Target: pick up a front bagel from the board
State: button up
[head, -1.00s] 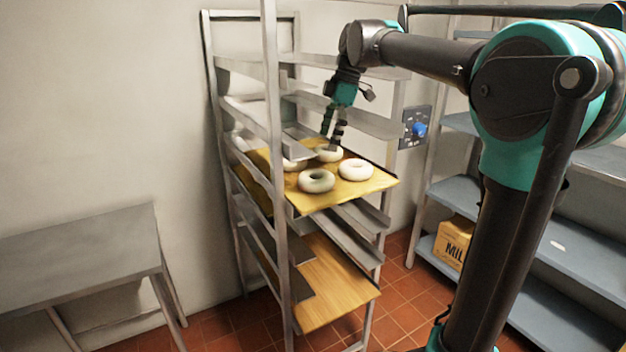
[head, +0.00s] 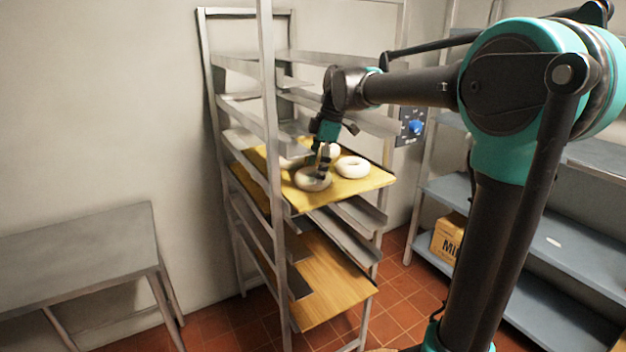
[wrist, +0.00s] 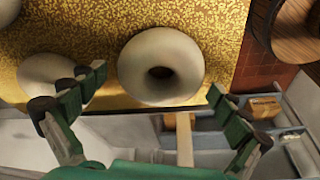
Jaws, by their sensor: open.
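The yellow board (head: 372,181) lies on the rack with several pale ring bagels on it. The front-left bagel (head: 308,185) is near the board's front edge, with my gripper (head: 321,172) right over it and partly hiding it. The front-right bagel (head: 352,167) lies to its right, clear of my gripper. A back bagel (head: 332,150) is partly hidden behind my gripper. In the wrist view, my open gripper (wrist: 156,84) has one bagel (wrist: 160,50) between and beyond its spread fingers. Another bagel (wrist: 45,75) is partly covered by the left finger. Contact cannot be told.
The metal rack's front post (head: 275,200) stands left of the board, and rails run above and below it. A lower wooden board (head: 330,275) sits beneath. A bare table (head: 80,240) stands at left.

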jog(key=c, duration=1)
jog(key=shift+r, duration=0.1)
jog(key=shift+c, duration=0.2)
